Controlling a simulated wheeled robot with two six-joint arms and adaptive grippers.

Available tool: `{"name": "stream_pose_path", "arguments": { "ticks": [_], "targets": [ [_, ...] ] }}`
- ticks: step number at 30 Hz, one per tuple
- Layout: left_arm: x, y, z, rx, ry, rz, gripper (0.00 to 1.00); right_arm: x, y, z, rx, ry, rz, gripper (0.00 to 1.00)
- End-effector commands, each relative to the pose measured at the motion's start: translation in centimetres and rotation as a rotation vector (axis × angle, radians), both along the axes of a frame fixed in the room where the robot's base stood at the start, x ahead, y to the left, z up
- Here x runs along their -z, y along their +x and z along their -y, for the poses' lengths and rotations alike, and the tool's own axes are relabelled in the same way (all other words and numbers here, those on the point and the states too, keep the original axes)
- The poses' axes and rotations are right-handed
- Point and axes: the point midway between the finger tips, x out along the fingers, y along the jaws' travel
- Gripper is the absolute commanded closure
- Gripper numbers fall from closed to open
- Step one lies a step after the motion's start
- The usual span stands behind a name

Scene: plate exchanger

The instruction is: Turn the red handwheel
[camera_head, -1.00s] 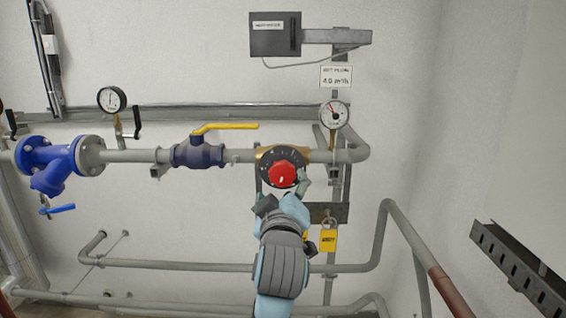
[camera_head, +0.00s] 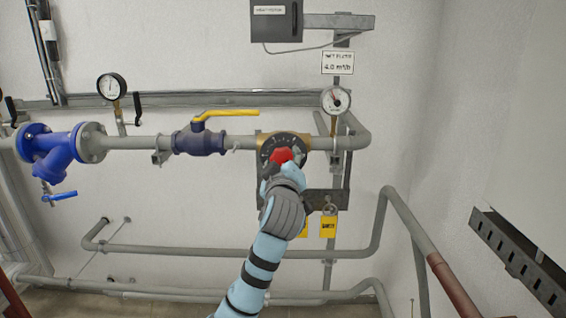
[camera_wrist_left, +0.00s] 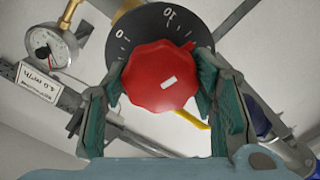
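The red handwheel (camera_head: 281,157) sits on a black dial (camera_head: 297,148) with a brass body on the grey pipe. In the head view my left gripper (camera_head: 280,170) covers the lower part of the handwheel, so its fingers are partly hidden. In the left wrist view the handwheel (camera_wrist_left: 160,78) lies between the two green-padded fingers (camera_wrist_left: 160,85), which press against its opposite sides. Its small red pointer is at the upper right, near the dial's 10 mark. My right gripper is in neither view.
A blue valve with a yellow lever (camera_head: 225,114) is left of the dial. A pressure gauge (camera_head: 336,101) stands to the upper right. A yellow padlock (camera_head: 328,226) hangs below on a bracket. Pipes run lower along the wall.

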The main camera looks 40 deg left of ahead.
Motion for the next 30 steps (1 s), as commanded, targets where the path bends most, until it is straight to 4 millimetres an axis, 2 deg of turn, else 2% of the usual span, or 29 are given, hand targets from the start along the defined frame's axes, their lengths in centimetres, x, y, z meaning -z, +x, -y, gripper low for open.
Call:
{"name": "stream_pose_path", "arguments": {
  "ticks": [8, 14, 30],
  "targets": [
    [0.2, 0.0, 0.0, 0.0, -0.018, 0.01, 0.75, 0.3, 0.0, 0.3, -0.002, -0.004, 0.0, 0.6],
    [0.4, 0.0, 0.0, 0.0, -0.081, 0.057, 0.75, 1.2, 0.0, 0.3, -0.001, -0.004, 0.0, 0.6],
    [0.6, 0.1, 0.1, 0.001, -0.419, 0.31, 0.75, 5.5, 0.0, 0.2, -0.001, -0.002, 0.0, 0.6]
  ]
}}
